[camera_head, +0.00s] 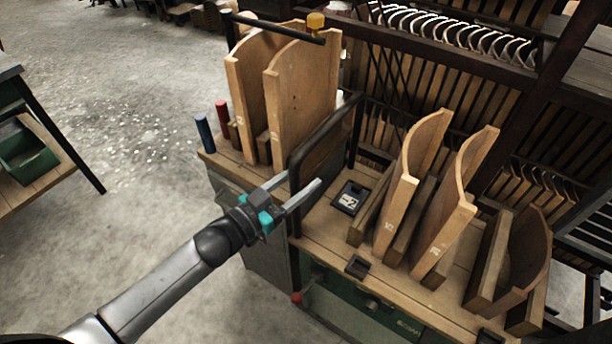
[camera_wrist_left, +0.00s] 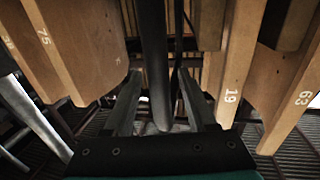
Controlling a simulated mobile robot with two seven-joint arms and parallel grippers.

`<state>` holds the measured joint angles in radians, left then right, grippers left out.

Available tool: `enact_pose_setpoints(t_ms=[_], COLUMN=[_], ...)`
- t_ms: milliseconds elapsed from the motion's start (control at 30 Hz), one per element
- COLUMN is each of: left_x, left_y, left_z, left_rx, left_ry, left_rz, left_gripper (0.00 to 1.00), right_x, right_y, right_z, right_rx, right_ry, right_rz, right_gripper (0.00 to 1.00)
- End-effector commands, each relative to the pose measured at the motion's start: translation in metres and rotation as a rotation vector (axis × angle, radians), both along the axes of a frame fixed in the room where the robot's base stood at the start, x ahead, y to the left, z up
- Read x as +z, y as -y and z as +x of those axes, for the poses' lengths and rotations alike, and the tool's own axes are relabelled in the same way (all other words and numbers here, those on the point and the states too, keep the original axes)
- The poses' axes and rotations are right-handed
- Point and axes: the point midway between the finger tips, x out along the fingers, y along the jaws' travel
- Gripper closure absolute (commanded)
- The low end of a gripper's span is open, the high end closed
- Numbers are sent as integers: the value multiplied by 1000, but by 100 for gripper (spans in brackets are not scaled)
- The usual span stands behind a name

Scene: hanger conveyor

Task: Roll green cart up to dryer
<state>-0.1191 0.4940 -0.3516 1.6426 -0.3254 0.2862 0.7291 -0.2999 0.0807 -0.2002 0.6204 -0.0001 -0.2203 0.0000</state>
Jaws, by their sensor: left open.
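The cart has a wooden top (camera_head: 322,226) and a green drawer front (camera_head: 350,312). It stands in the centre and right of the head view, carrying upright wooden forms. A black hoop handle (camera_head: 293,188) rises from its top. My left gripper (camera_head: 302,181) is open at the near leg of this handle. In the left wrist view, a dark upright bar (camera_wrist_left: 153,60) stands between the spread fingers (camera_wrist_left: 163,108), which are not closed on it. My right gripper is out of view. I cannot tell for certain which structure is the dryer.
A dark rack with slats and pale curved hangers (camera_head: 455,48) stands close behind the cart. A bench (camera_head: 50,180) with a green bin (camera_head: 28,157) stands at the left. Open concrete floor (camera_head: 130,120) lies between the bench and the cart.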

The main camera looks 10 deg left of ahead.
Motion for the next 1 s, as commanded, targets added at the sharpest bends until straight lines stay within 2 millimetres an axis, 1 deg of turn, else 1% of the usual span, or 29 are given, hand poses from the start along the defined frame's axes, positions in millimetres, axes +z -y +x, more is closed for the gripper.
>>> enact_pose_setpoints(t_ms=[100,200,533,567,1000], left_x=[0,0,0,0,0], left_y=[6,9,10,10,10], left_z=[10,14,16,16,16], left_rx=[-1,0,0,0,-1], left_ry=[1,0,0,0,-1], left_rz=[0,1,1,1,1], left_gripper=[43,43,43,45,95], right_x=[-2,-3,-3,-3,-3], right_y=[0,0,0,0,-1], right_z=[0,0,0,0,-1], right_rx=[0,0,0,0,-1], right_ry=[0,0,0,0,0], right_rz=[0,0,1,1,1], right_gripper=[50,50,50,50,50])
